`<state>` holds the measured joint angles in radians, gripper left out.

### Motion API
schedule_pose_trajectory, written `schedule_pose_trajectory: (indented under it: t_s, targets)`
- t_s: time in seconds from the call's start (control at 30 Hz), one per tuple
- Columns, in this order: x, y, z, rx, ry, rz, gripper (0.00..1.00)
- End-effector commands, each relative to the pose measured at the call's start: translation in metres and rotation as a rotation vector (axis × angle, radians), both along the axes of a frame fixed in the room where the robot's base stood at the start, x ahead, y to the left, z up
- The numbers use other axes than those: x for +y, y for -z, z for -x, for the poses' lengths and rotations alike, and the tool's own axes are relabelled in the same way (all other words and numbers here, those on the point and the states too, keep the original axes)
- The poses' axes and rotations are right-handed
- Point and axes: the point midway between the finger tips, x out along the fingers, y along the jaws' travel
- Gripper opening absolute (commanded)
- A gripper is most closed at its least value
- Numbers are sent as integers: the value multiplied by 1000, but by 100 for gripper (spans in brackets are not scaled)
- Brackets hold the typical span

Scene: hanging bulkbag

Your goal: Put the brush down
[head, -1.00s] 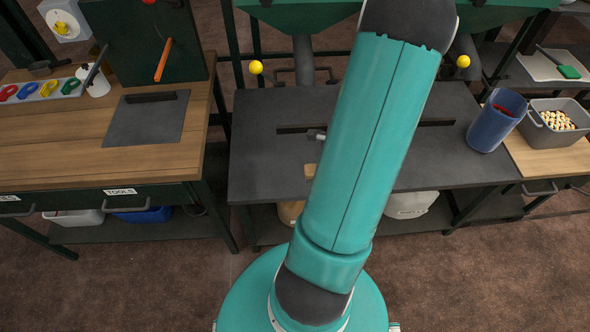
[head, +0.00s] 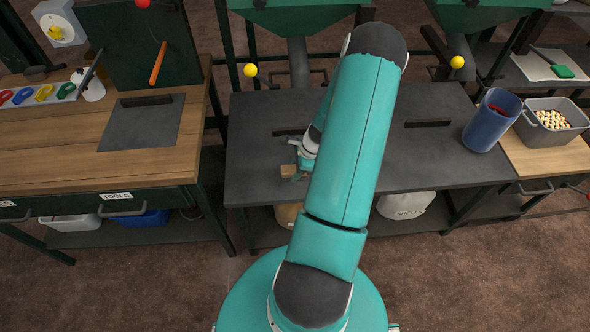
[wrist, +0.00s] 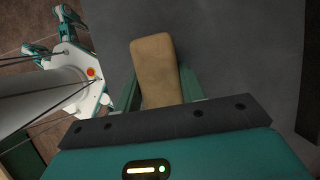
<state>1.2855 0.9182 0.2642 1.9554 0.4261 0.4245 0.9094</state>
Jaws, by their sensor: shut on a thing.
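The brush shows as a tan wooden block (head: 289,172) near the front of the dark bench (head: 255,150), left of my arm. My gripper (head: 302,164) is shut on it, partly hidden behind my forearm. In the wrist view the block (wrist: 154,65) sits between the two green fingers, its far end sticking out past them over the dark surface. No bristles are seen. I cannot tell whether the block touches the bench top or hangs just above it.
A blue bucket (head: 490,120) and a grey bin of small pale pieces (head: 552,122) stand at the right. A wooden tool bench (head: 60,168) is at the left. Two dark slots (head: 427,124) mark the dark bench. Its left front and right of my arm are bare.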

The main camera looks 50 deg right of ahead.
Motion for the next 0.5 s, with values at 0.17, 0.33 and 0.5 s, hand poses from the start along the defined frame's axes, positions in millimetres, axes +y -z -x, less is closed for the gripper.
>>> schedule_pose_trajectory:
  t_s: [0.17,0.33,0.5]
  targets:
    - [0,1,-1,-1,-1,1,18]
    - [0,3,0,-1,-1,1,18]
    - [0,4,0,-1,-1,1,62]
